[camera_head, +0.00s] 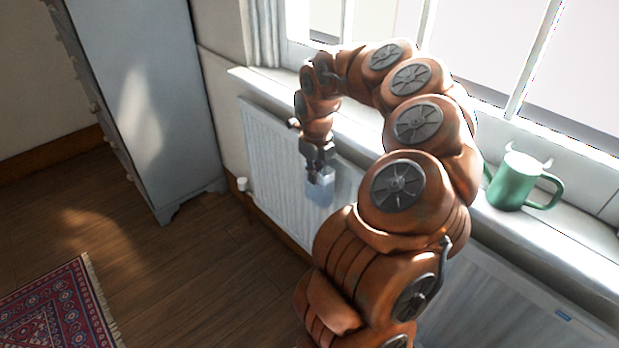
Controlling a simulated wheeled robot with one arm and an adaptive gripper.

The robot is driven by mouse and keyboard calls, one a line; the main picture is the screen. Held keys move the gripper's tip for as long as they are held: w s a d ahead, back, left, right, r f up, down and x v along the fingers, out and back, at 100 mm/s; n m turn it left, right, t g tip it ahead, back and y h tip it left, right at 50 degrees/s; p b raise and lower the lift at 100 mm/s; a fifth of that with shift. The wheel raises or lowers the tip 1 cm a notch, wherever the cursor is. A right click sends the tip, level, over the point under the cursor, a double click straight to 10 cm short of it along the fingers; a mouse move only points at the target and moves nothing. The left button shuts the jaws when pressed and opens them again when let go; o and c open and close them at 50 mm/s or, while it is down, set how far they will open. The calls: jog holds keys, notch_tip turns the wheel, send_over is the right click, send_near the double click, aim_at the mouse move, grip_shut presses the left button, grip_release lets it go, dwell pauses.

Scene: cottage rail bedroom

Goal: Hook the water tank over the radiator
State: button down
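The water tank (320,190) is a small, pale blue, see-through box. It is upright at the end of my arm, against the view of the radiator's front face. My gripper (319,168) points down at the tank's top, with its dark fingers at the upper part, and appears shut on it. The radiator (268,150) is white and ribbed and runs along the wall under the window sill. My arm hides its middle. I cannot tell whether the tank touches the radiator or whether its hook is over the top edge.
A green mug-like vessel (515,182) with a handle stands on the white window sill (580,230), right of my arm. A grey cabinet (150,100) stands at the left. A patterned red rug (60,310) lies at the lower left. The wooden floor (190,270) between is clear.

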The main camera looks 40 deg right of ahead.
jog(key=shift+d+f, duration=0.5)
jog(key=shift+d, duration=0.2)
jog(key=shift+d+f, duration=0.45)
jog(key=shift+d, duration=0.25)
jog(key=c, duration=1.8)
grip_release()
jog(key=o, duration=0.6)
jog(key=shift+f, duration=0.1)
jog(key=shift+c, duration=0.2)
notch_tip(320, 180, up, 12)
jog(key=shift+s, duration=0.3)
jog(key=shift+a, duration=0.1)
